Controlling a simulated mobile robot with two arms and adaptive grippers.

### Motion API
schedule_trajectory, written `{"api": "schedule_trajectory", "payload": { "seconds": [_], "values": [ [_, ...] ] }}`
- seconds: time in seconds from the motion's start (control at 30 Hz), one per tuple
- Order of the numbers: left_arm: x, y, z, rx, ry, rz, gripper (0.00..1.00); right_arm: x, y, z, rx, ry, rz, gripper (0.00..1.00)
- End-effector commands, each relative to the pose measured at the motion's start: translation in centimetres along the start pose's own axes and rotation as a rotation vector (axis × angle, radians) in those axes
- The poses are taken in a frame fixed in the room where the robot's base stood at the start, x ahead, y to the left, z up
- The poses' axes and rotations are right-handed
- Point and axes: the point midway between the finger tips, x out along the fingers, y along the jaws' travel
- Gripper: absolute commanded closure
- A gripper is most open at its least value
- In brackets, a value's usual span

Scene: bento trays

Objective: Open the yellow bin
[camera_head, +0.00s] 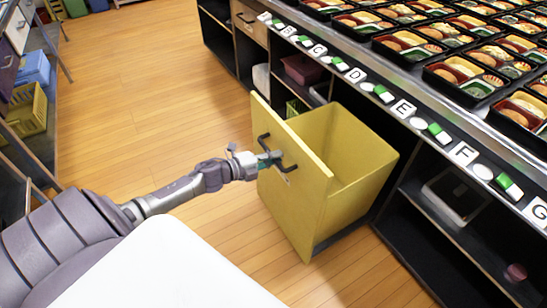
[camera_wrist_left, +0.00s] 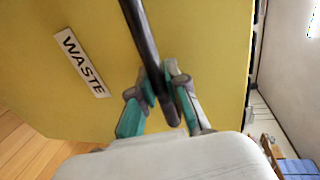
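The yellow bin (camera_head: 345,145) stands pulled out of the dark counter in the head view, and its empty-looking inside shows from above. Its yellow front panel (camera_head: 290,195) carries a dark bar handle (camera_head: 290,162). In the left wrist view the panel (camera_wrist_left: 195,35) bears a "WASTE" label (camera_wrist_left: 82,62). My left gripper (camera_head: 270,160) is at the handle. In the wrist view its teal-padded fingers (camera_wrist_left: 160,95) sit on both sides of the dark handle bar (camera_wrist_left: 140,35), closed around it or nearly so. My right gripper is in neither view.
The counter top (camera_head: 420,115) holds many bento trays (camera_head: 475,80) and a row of lettered tiles (camera_head: 408,108). Open dark shelves lie below it. Shelves with a yellow basket (camera_head: 28,110) stand at the left. The wooden floor (camera_head: 150,90) between is clear.

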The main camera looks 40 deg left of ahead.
Motion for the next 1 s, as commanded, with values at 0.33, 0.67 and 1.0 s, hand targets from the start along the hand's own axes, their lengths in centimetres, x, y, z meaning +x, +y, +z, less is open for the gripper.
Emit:
{"api": "schedule_trajectory", "payload": {
  "seconds": [0.33, 0.67, 1.0],
  "values": [
    [0.0, 0.0, 0.0, 0.001, 0.0, 0.0, 0.6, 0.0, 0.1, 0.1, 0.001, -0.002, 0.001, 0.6],
    [-2.1, 0.2, 0.0, 0.0, 0.0, 0.003, 0.6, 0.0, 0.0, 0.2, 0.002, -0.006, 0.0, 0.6],
    [-9.1, 0.2, -0.1, 0.0, 0.001, 0.004, 0.6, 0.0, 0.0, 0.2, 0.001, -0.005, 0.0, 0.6]
  ]
}}
